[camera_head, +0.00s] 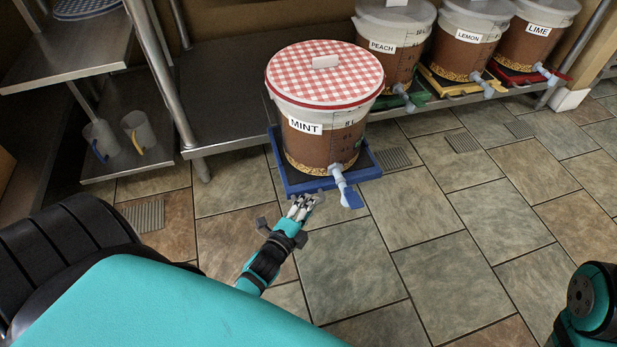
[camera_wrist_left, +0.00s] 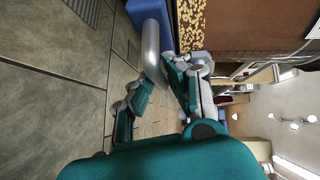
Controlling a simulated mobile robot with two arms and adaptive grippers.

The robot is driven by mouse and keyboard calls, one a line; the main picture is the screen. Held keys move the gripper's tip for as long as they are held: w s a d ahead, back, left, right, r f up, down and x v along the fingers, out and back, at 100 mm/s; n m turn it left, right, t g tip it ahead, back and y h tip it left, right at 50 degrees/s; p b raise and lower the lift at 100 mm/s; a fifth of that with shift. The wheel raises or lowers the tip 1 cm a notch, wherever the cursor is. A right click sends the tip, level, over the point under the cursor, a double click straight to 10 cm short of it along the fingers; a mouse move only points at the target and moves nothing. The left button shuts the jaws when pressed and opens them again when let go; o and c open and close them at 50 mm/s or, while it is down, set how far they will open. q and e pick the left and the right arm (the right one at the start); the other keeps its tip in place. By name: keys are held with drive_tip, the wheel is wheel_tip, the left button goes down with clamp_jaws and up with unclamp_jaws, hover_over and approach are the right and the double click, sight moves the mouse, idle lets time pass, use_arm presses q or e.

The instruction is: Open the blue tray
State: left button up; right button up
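The blue tray (camera_head: 365,172) stands out in front of the shelf, beneath the white bucket labelled MINT (camera_head: 318,140), which has a red checked lid. My left gripper (camera_head: 303,203) is at the tray's front edge, left of the bucket's spigot. In the left wrist view, its two fingers (camera_wrist_left: 160,72) close on either side of a grey cylindrical handle (camera_wrist_left: 151,42) at the blue tray (camera_wrist_left: 120,40). The fingertip contact is partly hidden. Only a teal and black part of my right arm shows at the lower right; its gripper is out of view.
The spigot (camera_head: 345,187) hangs past the tray's front edge. Buckets labelled PEACH (camera_head: 392,50), LEMON (camera_head: 468,45) and LIME (camera_head: 535,40) stand on green, yellow and red trays to the right. A metal post (camera_head: 160,80) rises at left. Tiled floor in front is clear.

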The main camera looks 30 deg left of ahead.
use_arm(q)
drive_tip(key=o, duration=0.4)
drive_tip(key=shift+r, duration=0.25)
wheel_tip(320, 180, up, 4)
drive_tip(key=shift+w+r, duration=0.1)
drive_tip(key=o, duration=0.8)
wheel_tip(320, 180, up, 3)
drive_tip(key=shift+r, duration=0.1)
wheel_tip(320, 180, up, 2)
drive_tip(key=shift+r, duration=0.15)
drive_tip(key=c, duration=0.8)
